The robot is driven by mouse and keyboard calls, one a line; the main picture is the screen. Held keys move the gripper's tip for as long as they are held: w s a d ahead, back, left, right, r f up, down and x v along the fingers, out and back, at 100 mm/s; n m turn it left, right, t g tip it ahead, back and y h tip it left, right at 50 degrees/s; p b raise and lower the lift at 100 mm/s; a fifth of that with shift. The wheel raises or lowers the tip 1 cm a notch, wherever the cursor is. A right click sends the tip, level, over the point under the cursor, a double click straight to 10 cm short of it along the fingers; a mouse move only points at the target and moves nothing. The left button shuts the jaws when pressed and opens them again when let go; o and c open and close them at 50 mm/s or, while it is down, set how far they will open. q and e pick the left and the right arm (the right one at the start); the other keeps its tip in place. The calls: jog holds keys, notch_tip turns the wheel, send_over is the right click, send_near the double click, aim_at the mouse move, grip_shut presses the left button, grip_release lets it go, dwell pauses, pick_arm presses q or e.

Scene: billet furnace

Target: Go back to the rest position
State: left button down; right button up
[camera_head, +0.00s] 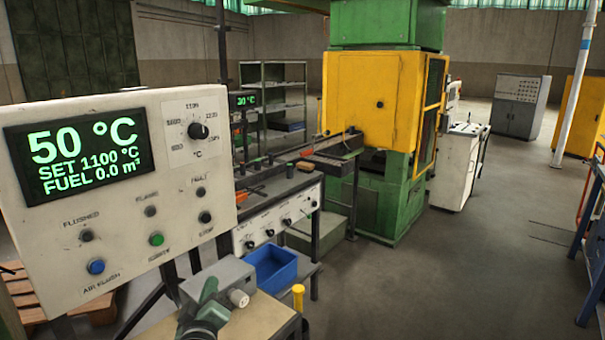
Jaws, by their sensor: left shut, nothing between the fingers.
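My left gripper (207,304) shows small and dark green-grey at the bottom edge, in front of a grey box with a white knob (239,298). It is shut and looks empty; the picture cuts off the arm behind it. I cannot tell whether it touches the box. My right gripper is out of view. The white control panel (120,235) stands at the left, with a dial (198,131), a blue button (96,267) and a green button (156,239). Its screen (78,157) reads 50 °C, SET 1100 °C, FUEL 0.0 m³.
A blue bin (271,268) and a yellow-topped handle (298,297) are right of the grey box. A second panel with knobs (275,222) stands behind. A yellow and green machine (372,92) stands further back. The floor (455,270) at the right is clear.

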pick_arm(q)
jog(key=s+a+f+m+g+h, duration=0.15)
jog(key=s+f+m+g, duration=0.5)
jog(key=s+f, duration=1.1)
jog(key=s+d+f+m+g+h, duration=0.1)
jog(key=s+f+m+g, duration=0.15)
jog(key=s, duration=0.75)
jog(key=s+f+m+g, duration=0.2)
jog(key=s+m+g, duration=0.15)
jog(key=s, duration=0.55)
jog(key=s+f+g+b, duration=0.1)
jog(key=s+f, duration=0.1)
jog(key=f, duration=1.3)
jog(key=s+f+g, duration=0.2)
jog(key=f, duration=1.3)
jog(key=s+a+f+b, duration=0.1)
jog(key=s+a+f, duration=0.2)
jog(key=s+f, duration=1.1)
jog(key=shift+s+f+g, duration=0.35)
jog(key=shift+s, duration=0.15)
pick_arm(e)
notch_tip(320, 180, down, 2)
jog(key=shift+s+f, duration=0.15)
